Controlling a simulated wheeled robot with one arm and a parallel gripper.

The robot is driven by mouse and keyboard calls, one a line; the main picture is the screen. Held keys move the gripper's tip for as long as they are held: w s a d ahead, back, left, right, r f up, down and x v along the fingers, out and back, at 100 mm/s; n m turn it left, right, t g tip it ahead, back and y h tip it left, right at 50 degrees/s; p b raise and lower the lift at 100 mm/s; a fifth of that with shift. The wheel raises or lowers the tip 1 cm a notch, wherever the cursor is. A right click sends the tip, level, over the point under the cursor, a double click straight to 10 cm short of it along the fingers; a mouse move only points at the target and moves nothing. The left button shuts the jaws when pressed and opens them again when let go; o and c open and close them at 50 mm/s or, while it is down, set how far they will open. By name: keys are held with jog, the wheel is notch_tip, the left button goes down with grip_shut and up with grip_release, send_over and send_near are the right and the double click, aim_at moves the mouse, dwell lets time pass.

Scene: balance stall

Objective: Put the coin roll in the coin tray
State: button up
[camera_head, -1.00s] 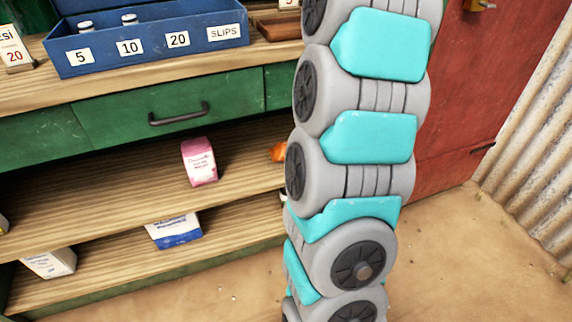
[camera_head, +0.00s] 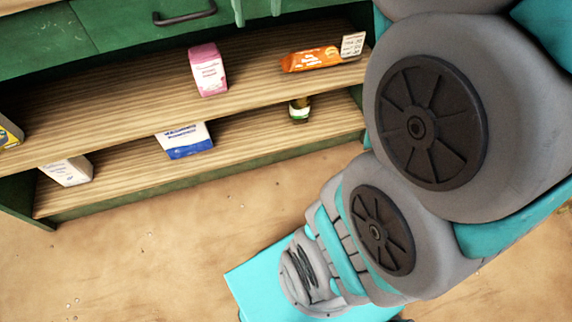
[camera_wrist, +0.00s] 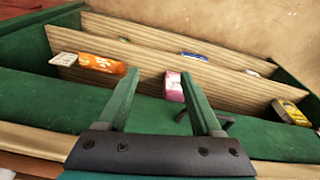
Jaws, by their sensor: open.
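My gripper (camera_wrist: 158,75) is open in the wrist view. Its two green fingers are apart, with nothing between them, above the green drawer side of the stall. Two pale green tips at the top edge of the head view look like its fingers, in front of the drawer front. The coin roll cannot be made out in either view now. The blue tray labelled 5, 10, 20 and SLIPS, seen earlier on the counter, is outside both views now.
Below the drawer handle (camera_head: 185,17), shelves hold a pink carton (camera_head: 208,70), an orange packet (camera_head: 311,58), a white and blue box (camera_head: 186,140), a white box (camera_head: 66,171) and a small bottle (camera_head: 299,109). The sandy floor (camera_head: 150,240) in front is clear.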

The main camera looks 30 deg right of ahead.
jog(key=s+a+f+g, duration=0.1)
jog(key=s+a+f, duration=0.2)
jog(key=s+f, duration=0.6)
jog(key=s+a+f+n+g, duration=0.1)
jog(key=s+a+f, duration=0.3)
jog(key=s+f, duration=0.6)
jog(key=shift+s+a+g, duration=0.3)
jog(key=shift+s+g, duration=0.5)
jog(key=shift+s, duration=0.35)
jog(key=shift+c, duration=0.3)
